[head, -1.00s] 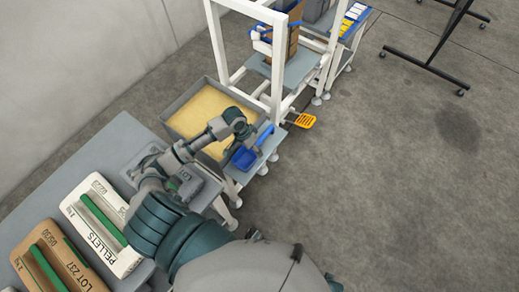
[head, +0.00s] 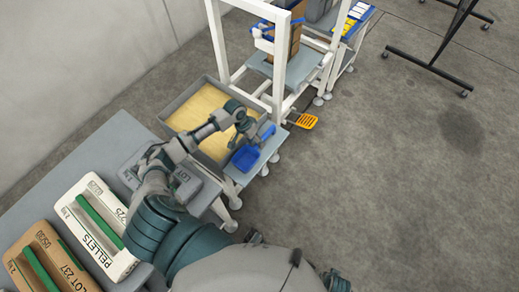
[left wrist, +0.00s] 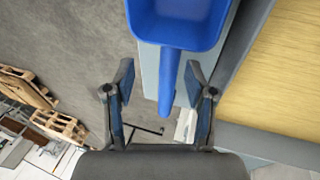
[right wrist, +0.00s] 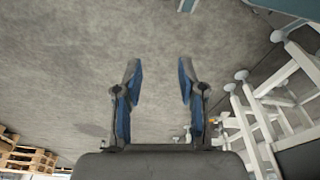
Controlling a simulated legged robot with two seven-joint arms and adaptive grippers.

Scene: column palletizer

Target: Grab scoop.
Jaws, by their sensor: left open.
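The blue scoop (head: 246,159) lies on a small grey shelf (head: 236,178) beside the tray. Its handle (head: 268,132) points away from me. My left gripper (head: 248,136) is above the shelf, close to the scoop. In the left wrist view, the scoop's pan (left wrist: 180,18) is at the top. Its handle hangs down the picture between the open fingers of my left gripper (left wrist: 161,74), with gaps on both sides. In the right wrist view, my right gripper (right wrist: 160,82) is open and empty over bare floor.
A grey tray of yellow material (head: 196,108) stands left of the shelf. A white frame (head: 280,70) rises behind it. Bags (head: 92,228) lie on the table at lower left. An orange pedal (head: 306,121) is on the floor.

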